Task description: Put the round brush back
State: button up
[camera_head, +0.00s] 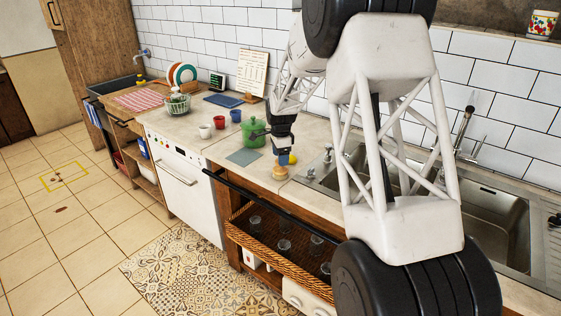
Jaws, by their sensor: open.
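A small round tan object, which looks like the round brush (280,173), sits on the counter near its front edge, left of the sink. My gripper (286,159) points down just above it, with the fingertips close to its top. The gripper is open. It is too small in this view to tell whether the fingers touch the brush or stand around it.
A green lidded pot (252,134) stands close behind my gripper to the left, and a yellow object (291,159) lies close to the right. A grey-green mat (243,157) lies left of the brush. The metal sink (498,205) is at right. A wicker basket (262,232) with glasses is below the counter.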

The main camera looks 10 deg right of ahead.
notch_tip(320, 180, up, 9)
jog(key=shift+r, duration=0.15)
dwell(0.4)
jog(key=shift+s+r, duration=0.1)
dwell(0.5)
jog(key=s+d+r+n, duration=0.1)
jog(key=s+r+n, duration=0.25)
jog(key=s, duration=0.55)
jog(key=s+d+r+n+t, duration=0.15)
jog(key=s+r, duration=0.35)
jog(key=s, duration=0.5)
jog(key=s+d+r+n, duration=0.2)
jog(key=s+r+n, duration=0.15)
jog(key=s, duration=0.55)
jog(key=s+d+f+n+t, duration=0.1)
jog(key=s+n, duration=0.6)
jog(key=s, duration=2.2)
jog(key=shift+s+d+f, duration=0.4)
jog(key=shift+d+f, duration=0.05)
jog(key=shift+f, duration=0.7)
